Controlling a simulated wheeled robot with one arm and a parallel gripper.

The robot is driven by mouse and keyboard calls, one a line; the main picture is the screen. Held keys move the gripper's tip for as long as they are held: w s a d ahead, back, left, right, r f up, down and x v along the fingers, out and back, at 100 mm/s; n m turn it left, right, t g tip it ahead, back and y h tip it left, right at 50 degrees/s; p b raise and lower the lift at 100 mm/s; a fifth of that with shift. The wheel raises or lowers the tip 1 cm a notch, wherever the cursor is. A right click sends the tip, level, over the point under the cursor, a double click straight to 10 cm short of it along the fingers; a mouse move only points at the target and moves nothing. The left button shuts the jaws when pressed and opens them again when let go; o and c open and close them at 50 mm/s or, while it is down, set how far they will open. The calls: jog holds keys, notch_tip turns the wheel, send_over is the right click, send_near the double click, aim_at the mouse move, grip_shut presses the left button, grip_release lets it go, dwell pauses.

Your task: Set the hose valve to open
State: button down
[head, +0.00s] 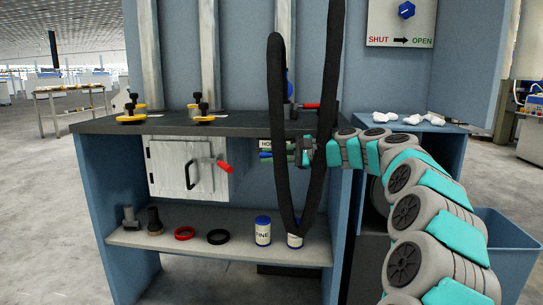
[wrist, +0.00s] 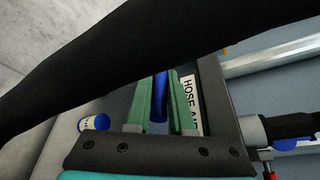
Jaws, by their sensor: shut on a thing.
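The hose valve's blue handle (wrist: 160,97) lies between the green pads of my gripper (wrist: 158,108) in the wrist view, and the gripper is shut on it. In the head view the handle's blue end (head: 264,155) points left, below a partly hidden white label (head: 270,145). The label (wrist: 190,105) reads "HOSE AI…" in the wrist view. My gripper (head: 284,156) reaches in from the right, just under the bench top, partly behind the black hose. The valve's body is hidden. A sign (head: 400,40) at the upper right reads "SHUT → OPEN", under a blue knob (head: 406,10).
A thick black hose (head: 275,100) hangs in a loop in front of the bench and crosses the wrist view (wrist: 110,65). The dark bench top (head: 170,123) carries yellow-based fittings. The shelf (head: 140,238) below holds cans (head: 263,231) and rings.

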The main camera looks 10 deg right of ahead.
jog(key=s, duration=0.1)
jog(key=s+a, duration=0.1)
jog(key=s, duration=0.3)
jog(key=shift+s+a+f, duration=0.1)
jog(key=shift+s+a, duration=0.15)
jog(key=shift+a, duration=0.15)
jog(key=c, duration=0.8)
grip_release()
jog(key=shift+s, duration=0.1)
jog(key=p+v, duration=0.1)
jog(key=v, duration=0.7)
jog(key=shift+a, duration=0.15)
